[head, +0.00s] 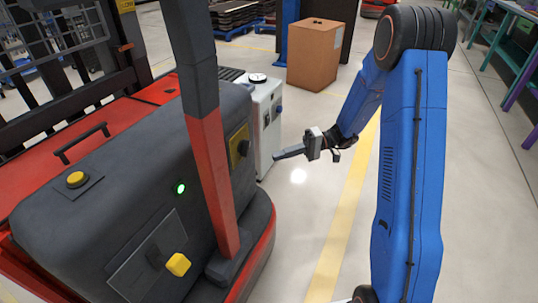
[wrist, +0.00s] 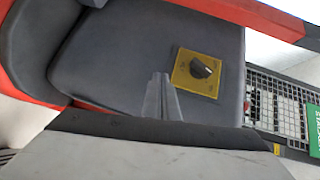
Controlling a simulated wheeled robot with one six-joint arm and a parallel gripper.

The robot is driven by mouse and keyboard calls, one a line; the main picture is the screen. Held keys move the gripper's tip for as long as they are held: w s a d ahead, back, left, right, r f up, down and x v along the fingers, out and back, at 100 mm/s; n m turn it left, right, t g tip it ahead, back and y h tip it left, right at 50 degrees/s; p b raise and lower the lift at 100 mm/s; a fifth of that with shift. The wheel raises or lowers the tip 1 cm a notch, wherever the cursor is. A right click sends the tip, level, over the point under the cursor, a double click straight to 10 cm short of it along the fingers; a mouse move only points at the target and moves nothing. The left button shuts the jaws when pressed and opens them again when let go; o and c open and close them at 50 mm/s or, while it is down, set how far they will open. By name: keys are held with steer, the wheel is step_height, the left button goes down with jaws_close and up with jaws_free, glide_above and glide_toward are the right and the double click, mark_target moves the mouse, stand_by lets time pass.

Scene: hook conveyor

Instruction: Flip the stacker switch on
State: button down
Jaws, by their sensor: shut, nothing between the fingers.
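The stacker (head: 120,220) is a red and dark grey machine filling the left of the head view. A yellow plate (head: 239,146) with a dark switch is on its side panel. In the wrist view, the black rotary knob (wrist: 203,67) sits on this yellow plate (wrist: 183,76), turned at a slant. The plate's markings are too small to read. My gripper (head: 277,155) is shut and empty, to the right of the plate and pointing toward the stacker. In the wrist view, its fingertips (wrist: 160,78) appear just left of the plate, with no visible contact with the knob.
A red post (head: 213,190) rises beside the switch panel. A light grey cabinet (head: 266,120) stands behind; a cardboard box (head: 313,55) is farther back.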

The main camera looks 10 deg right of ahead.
steer(key=shift+w+d+f, duration=0.1)
steer(key=shift+d+f, duration=0.1)
steer(key=shift+d, duration=0.45)
steer(key=shift+w+d+f, duration=0.1)
steer(key=shift+d+f, duration=0.1)
steer(key=shift+d, duration=0.45)
steer(key=s+d+r+h, duration=0.1)
steer(key=s+r+h, duration=0.35)
steer(key=s, duration=0.45)
steer(key=s+r+h, duration=0.4)
steer(key=s+r, duration=0.1)
steer(key=s, duration=0.4)
steer(key=s+d+r+m+t+h, duration=0.3)
steer(key=s+d+r+t+h, duration=0.2)
steer(key=s+d, duration=0.6)
steer(key=shift+s+r+m+t+h, duration=0.2)
steer(key=shift+s+m+t+h, duration=0.1)
steer(key=shift+s+t+h, duration=1.15)
steer(key=shift+s, duration=0.15)
